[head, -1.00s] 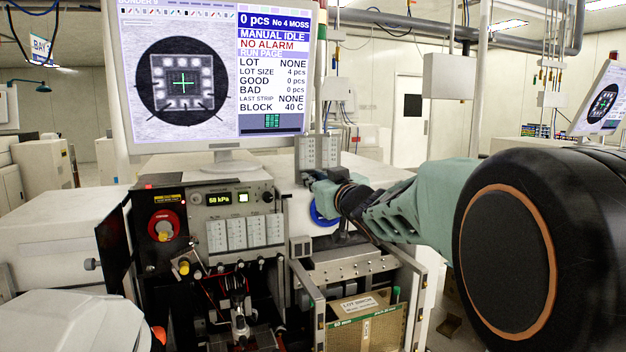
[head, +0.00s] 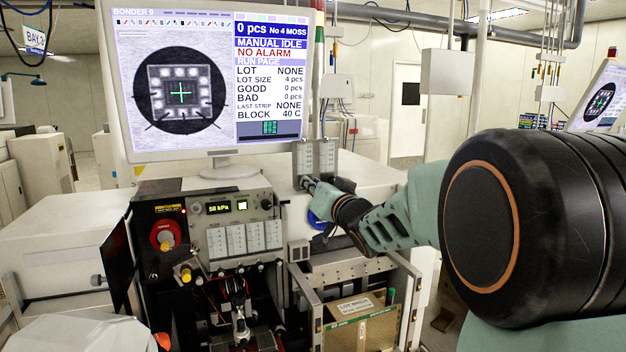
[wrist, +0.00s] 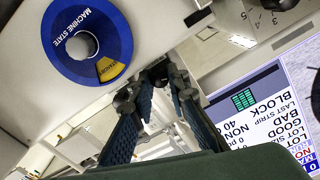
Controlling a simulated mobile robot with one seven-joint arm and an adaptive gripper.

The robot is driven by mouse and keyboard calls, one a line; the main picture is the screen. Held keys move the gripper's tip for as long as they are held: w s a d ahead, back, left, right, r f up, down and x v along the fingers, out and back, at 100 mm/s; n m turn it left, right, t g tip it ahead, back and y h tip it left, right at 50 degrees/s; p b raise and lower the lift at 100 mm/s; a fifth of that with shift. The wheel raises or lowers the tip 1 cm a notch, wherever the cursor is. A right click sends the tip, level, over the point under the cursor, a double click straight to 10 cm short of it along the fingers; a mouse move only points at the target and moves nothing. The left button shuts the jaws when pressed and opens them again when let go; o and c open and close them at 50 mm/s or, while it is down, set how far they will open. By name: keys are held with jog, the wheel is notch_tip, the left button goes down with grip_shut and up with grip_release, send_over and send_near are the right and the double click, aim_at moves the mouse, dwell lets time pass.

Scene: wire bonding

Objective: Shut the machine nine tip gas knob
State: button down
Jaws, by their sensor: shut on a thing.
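The bonder (head: 270,185) is machine nine; its monitor (head: 180,85) reads BONDER 9. My gripper (head: 308,184) is at the machine's right front, just under a grey panel with upright plates (head: 316,157). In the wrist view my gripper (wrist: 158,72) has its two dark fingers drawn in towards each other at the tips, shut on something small. The tip gas knob is not clearly seen; the fingertips cover what they hold, and I cannot read a label there.
A blue MACHINE STATE disc (wrist: 90,42) with a round knob is close beside the fingers. A red-and-yellow switch (head: 165,236) and a control panel reading 58 kPa (head: 218,208) are at left. An open-fronted bay with a carton (head: 355,333) is below.

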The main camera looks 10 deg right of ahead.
jog(key=shift+m, duration=0.3)
jog(key=c, duration=1.8)
grip_release()
jog(key=shift+c, duration=0.2)
